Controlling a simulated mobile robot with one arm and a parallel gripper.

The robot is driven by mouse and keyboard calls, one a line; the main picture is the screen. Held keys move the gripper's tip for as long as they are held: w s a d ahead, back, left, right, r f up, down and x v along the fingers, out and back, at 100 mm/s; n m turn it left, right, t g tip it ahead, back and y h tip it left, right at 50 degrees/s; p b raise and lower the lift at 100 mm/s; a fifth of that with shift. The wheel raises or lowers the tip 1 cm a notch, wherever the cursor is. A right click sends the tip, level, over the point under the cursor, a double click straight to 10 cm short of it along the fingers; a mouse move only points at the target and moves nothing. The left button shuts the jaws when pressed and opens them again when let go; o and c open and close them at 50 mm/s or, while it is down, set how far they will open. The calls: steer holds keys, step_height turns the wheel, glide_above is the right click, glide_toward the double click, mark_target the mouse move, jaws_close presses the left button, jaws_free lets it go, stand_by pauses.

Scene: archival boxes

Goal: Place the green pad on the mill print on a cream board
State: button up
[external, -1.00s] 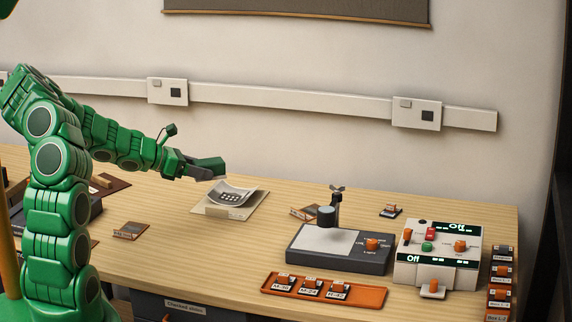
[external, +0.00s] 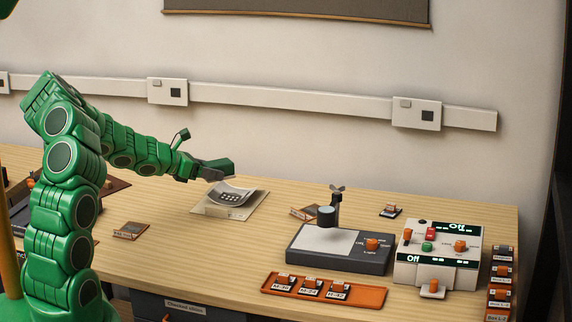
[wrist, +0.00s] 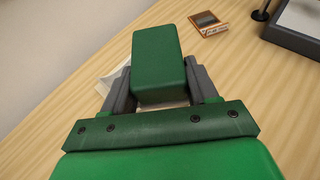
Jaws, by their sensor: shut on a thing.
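My gripper (external: 212,174) is shut on the green pad (wrist: 157,57), which sits between the two grey fingers in the wrist view. In the external view the pad (external: 217,165) is held in the air just above and behind the cream board. The mill print (external: 232,194) lies curled on the cream board (external: 213,208), with its edges raised. In the wrist view the pad and my gripper hide most of the board, and only a pale edge (wrist: 112,78) shows at the left.
A black light box (external: 340,258) with a small stand is to the right, beside a white control unit (external: 437,255). An orange tray (external: 324,291) with several slides lies in front. Small labelled cards (external: 130,231) lie left and right of the board.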

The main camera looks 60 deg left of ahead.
glide_above(223, 203)
steer(key=shift+s+f, duration=0.15)
steer(key=shift+f, duration=3.1)
steer(key=shift+a+f, duration=0.15)
steer(key=shift+f, duration=1.5)
steer(key=shift+f, duration=0.15)
steer(key=o, duration=1.1)
steer(key=shift+c, duration=0.2)
steer(key=shift+r, duration=0.2)
steer(key=shift+v, duration=5.9)
